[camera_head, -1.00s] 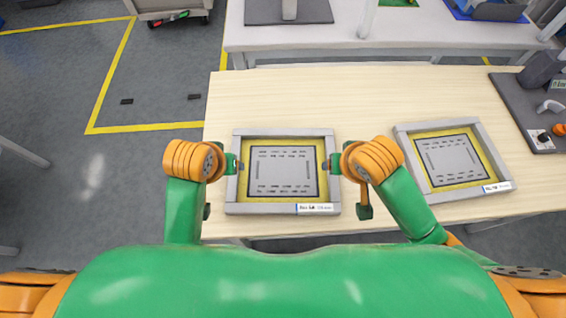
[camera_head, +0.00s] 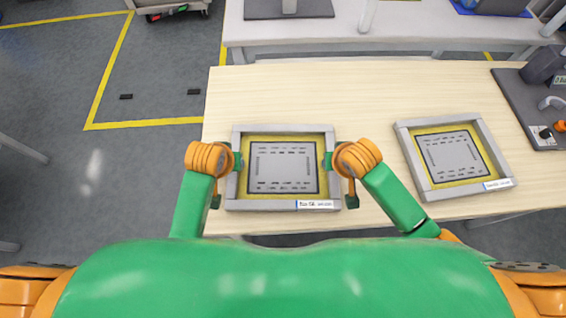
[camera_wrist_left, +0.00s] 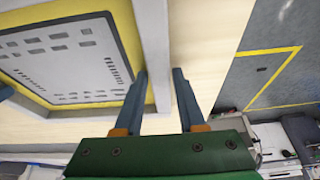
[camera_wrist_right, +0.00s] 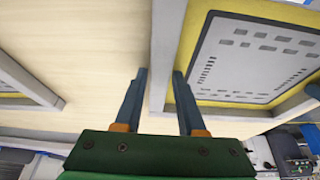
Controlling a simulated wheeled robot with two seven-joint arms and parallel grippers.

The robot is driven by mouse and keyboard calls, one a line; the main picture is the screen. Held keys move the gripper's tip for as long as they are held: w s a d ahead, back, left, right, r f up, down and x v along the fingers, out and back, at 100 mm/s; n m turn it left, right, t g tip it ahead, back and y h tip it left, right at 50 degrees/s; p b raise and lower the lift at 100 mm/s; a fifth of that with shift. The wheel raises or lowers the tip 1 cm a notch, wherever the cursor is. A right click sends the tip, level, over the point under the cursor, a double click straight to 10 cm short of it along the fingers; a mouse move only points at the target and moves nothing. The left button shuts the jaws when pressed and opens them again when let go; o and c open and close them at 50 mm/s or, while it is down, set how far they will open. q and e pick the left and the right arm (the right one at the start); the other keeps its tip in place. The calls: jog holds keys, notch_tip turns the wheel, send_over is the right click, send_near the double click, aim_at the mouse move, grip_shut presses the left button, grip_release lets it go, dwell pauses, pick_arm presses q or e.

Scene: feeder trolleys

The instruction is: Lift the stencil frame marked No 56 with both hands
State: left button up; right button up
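The stencil frame marked No 56 (camera_head: 282,205) lies flat on the wooden table, with grey bars, a yellow border and a grey stencil plate. Its label faces me at the front right. My left gripper (camera_head: 238,161) is at its left bar, and my right gripper (camera_head: 328,161) is at its right bar. In the left wrist view the left fingers (camera_wrist_left: 161,73) are open on either side of the bar (camera_wrist_left: 152,35). In the right wrist view the right fingers (camera_wrist_right: 159,72) are open on either side of the bar (camera_wrist_right: 167,40). Contact with the bars is unclear.
A second, similar stencil frame (camera_head: 416,169) lies turned at the right of the wooden table (camera_head: 360,95). A dark mat (camera_head: 520,105) with devices is at the far right. A white bench (camera_head: 400,35) stands behind. The table behind the No 56 frame is clear.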

pick_arm(q)
grip_shut()
pick_arm(e)
grip_shut()
dwell(0.9)
